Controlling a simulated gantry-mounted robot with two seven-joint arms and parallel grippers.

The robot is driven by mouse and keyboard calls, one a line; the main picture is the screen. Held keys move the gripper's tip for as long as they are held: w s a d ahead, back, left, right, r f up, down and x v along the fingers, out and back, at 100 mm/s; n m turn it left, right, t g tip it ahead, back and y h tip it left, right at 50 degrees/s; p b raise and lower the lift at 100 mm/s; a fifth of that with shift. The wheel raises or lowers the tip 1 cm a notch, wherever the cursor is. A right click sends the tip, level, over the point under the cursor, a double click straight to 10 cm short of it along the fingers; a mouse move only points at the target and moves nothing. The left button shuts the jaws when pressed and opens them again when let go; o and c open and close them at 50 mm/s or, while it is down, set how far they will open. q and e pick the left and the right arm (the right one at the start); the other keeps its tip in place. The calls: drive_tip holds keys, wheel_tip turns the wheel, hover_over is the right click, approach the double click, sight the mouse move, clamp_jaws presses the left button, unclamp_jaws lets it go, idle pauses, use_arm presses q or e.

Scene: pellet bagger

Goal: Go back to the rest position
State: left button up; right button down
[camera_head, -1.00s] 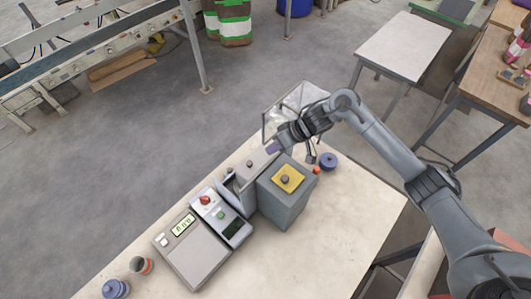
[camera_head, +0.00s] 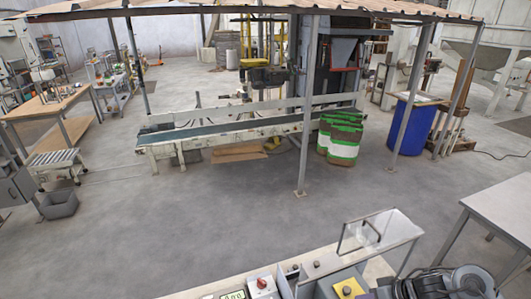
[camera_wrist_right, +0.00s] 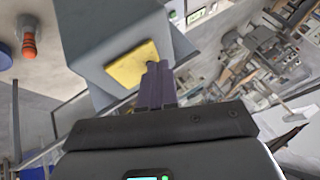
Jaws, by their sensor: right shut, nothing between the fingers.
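My right gripper (camera_wrist_right: 156,85) shows in the right wrist view with its dark purple fingers closed together and nothing between them. In that view its tips overlap the yellow plate (camera_wrist_right: 128,65) on the grey box (camera_wrist_right: 110,28); I cannot tell the gap between them. In the head view my right arm is folded at the bottom right corner, and its fingers cannot be made out. The yellow plate with a dark knob (camera_head: 349,289) sits just left of that arm. My left gripper is in no view.
The bench top (camera_head: 215,288) runs along the bottom, with a red-button box (camera_head: 262,284) and a clear-panelled frame (camera_head: 380,232). A white table (camera_head: 500,212) stands right. A conveyor (camera_head: 240,130), green-and-brown sacks (camera_head: 342,140) and blue drum (camera_head: 412,125) stand behind open floor.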

drive_tip(key=s+a+f+n+t+h+p, duration=0.1)
drive_tip(key=s+a+f+t, duration=0.15)
drive_tip(key=a, duration=0.35)
drive_tip(key=s+a+f+n+t+h+p, duration=0.1)
drive_tip(key=s+a+f+n+t, duration=0.15)
drive_tip(key=a, duration=0.35)
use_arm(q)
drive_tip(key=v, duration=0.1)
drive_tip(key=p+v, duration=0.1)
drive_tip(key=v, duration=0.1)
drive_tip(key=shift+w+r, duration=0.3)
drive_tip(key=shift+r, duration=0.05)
use_arm(e)
drive_tip(key=s+d+m+g+h, duration=0.2)
drive_tip(key=s+d, duration=0.1)
drive_tip(key=s, duration=0.8)
drive_tip(key=s+d+r+m+g+h, duration=0.1)
drive_tip(key=s+d+g+h, duration=0.1)
drive_tip(key=s, duration=1)
drive_tip(key=shift+s+d+r+m+g, duration=0.2)
drive_tip(key=shift+d+r+m+g, duration=0.15)
drive_tip(key=shift+d+g, duration=0.55)
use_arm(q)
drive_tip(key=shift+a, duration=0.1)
